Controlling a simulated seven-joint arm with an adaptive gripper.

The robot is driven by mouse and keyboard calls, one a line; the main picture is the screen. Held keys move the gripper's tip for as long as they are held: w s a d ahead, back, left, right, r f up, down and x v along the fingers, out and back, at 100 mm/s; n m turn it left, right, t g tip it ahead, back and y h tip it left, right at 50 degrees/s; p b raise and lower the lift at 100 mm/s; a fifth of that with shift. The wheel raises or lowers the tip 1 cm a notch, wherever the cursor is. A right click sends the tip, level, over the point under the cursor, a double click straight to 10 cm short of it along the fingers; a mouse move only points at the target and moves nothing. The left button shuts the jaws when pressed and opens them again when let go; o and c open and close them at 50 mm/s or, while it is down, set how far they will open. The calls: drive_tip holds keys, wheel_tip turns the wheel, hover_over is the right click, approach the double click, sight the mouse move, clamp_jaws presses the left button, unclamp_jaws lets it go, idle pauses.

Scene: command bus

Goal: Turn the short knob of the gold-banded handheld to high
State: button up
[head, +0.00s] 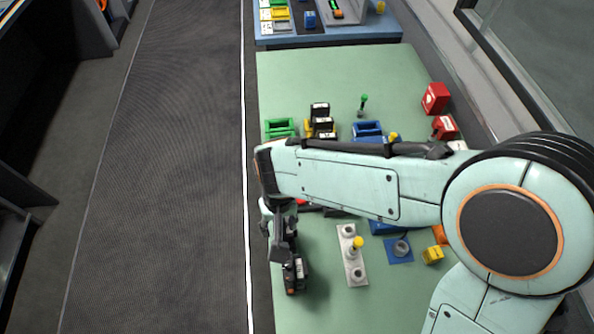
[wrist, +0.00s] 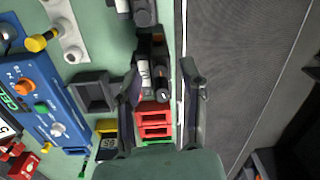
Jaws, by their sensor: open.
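My gripper (wrist: 161,75) is open, with its two dark fingers apart in the wrist view. Between them, below in the picture's depth, is a black handheld (wrist: 144,76) with a white label and a small orange part. I cannot tell whether the fingers touch it, and its short knob is too small to make out. No gold band shows clearly on it. Another dark handheld (wrist: 145,12) with a white label is cut by the top edge. In the head view my gripper (head: 288,256) points down at the table's left edge, beside a dark handheld (head: 301,269).
Red trays (wrist: 155,131) lie just below the handheld in the wrist view. A black open box (wrist: 92,80), a yellow-edged black device (wrist: 106,146) and a blue panel (wrist: 45,92) are left of it. A grey panel (head: 346,236) bears a yellow knob. The floor is clear beyond the edge.

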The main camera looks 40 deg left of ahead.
drive_tip(key=shift+f, duration=0.35)
clamp_jaws()
drive_tip(key=shift+m, duration=0.3)
drive_tip(key=m, duration=0.3)
drive_tip(key=shift+m, duration=2.1)
drive_tip(key=shift+d, duration=0.1)
